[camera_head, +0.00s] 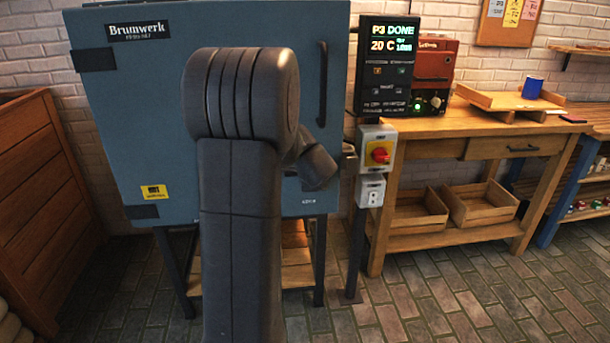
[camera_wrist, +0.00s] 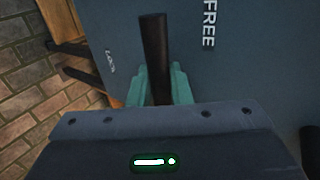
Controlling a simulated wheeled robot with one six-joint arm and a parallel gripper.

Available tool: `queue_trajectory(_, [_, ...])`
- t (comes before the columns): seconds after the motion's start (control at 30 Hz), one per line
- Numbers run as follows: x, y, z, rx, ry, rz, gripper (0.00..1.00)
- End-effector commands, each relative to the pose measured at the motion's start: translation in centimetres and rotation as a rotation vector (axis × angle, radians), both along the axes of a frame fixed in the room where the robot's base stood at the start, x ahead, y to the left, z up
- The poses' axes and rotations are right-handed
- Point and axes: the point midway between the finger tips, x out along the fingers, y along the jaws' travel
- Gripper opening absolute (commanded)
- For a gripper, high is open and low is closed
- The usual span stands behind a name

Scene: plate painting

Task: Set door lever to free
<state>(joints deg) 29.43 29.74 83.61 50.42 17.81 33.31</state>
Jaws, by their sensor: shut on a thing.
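The blue-grey kiln door (camera_head: 140,110) is shut, with a dark vertical handle (camera_head: 322,85) on its right side. In the wrist view the dark lever (camera_wrist: 155,45) stands out from between the teal fingers of my gripper (camera_wrist: 152,88), which is shut on it. A white FREE label (camera_wrist: 209,24) is on the door to the right of the lever. A smaller white label (camera_wrist: 110,62), too blurred to read surely, is to its left. In the head view my arm hides the lever and my fingers.
A control panel (camera_head: 390,65) reads P3 DONE and 20 C. Below it is a switch box (camera_head: 377,150) with a red and yellow knob, close right of my wrist. A wooden workbench (camera_head: 430,149) stands right and a wooden cabinet (camera_head: 40,190) left. Brick floor in front is clear.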

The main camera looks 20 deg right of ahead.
Motion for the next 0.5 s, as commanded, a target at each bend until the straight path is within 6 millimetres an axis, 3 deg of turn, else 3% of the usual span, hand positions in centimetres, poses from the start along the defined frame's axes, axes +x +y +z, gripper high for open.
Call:
queue_trajectory(0.27, [0.07,-0.08,0.23,0.002,-0.004,-0.003,0.00])
queue_trajectory(0.3, [0.07,-0.09,0.24,0.002,-0.005,-0.003,0.24])
queue_trajectory(0.5, [0.05,-0.05,0.15,0.001,-0.003,-0.003,0.25])
